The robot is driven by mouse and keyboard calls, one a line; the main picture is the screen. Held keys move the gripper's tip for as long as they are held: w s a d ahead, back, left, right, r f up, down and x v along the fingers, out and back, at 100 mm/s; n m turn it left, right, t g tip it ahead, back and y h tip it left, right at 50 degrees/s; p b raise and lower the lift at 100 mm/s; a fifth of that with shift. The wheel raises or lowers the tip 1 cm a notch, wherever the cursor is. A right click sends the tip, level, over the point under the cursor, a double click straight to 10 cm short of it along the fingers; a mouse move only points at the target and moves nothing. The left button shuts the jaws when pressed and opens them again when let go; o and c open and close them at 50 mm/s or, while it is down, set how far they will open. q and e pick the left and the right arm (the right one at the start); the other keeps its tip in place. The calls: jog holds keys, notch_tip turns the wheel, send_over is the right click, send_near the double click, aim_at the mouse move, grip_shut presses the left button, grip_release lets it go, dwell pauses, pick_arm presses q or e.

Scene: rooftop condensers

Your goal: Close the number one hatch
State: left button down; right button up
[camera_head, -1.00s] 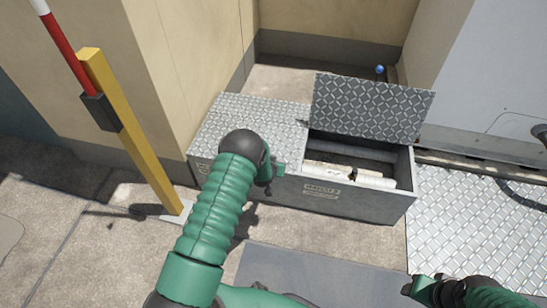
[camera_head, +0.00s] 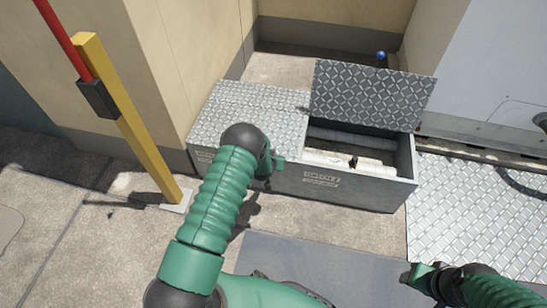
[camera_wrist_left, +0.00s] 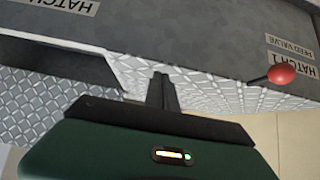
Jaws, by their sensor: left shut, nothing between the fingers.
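A low grey metal box (camera_head: 385,198) has two diamond-plate lids. The left lid (camera_head: 245,105) lies flat and closed. The right lid (camera_head: 370,95) stands raised, with pale pipes (camera_head: 340,163) visible in the bay below. The label (camera_head: 321,178) under the open bay is too small to read. In the left wrist view, a HATCH 1 label (camera_wrist_left: 290,57) shows beside a red knob (camera_wrist_left: 282,75); another HATCH label is cut off at upper left. My left gripper (camera_head: 277,163) is shut and empty by the box's front edge, near its middle. My right gripper (camera_head: 408,276) is low right, its jaws unclear.
A yellow post (camera_head: 125,125) with a red pole stands left of the box. A wall (camera_head: 185,60) rises behind the left end. A blue ball (camera_head: 381,55) shows behind the raised lid. Diamond plate flooring (camera_head: 480,215) lies at right, and a grey mat (camera_head: 300,260) in front.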

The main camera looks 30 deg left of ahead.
pick_arm(q)
jog(key=s+d+p, duration=0.3)
jog(key=s+p, duration=0.2)
jog(key=s, duration=0.4)
jog(key=s+d+r+m+g+h, duration=0.15)
jog(key=d+r, duration=0.25)
jog(key=r, duration=0.5)
jog(key=s+d+r+g+h, duration=0.15)
jog(key=d+r, duration=0.25)
jog(key=r, duration=0.6)
jog(key=s+d+r+m+g+p, duration=0.1)
jog(key=s+d+r+g, duration=0.15)
jog(key=s+r, duration=0.55)
jog(key=s+d+r+m+g, duration=0.1)
jog(key=s+d+r, duration=0.3)
jog(key=s, duration=0.7)
jog(key=w+p+v, duration=0.3)
jog(key=p+v, duration=1)
jog(key=w+r+p+v, duration=0.1)
jog(key=w+p+v, duration=0.1)
jog(key=p+v, duration=1.1)
jog(key=shift+w+a+r+p, duration=0.45)
jog(key=shift+w+r+p, duration=0.05)
jog(key=shift+p, duration=0.05)
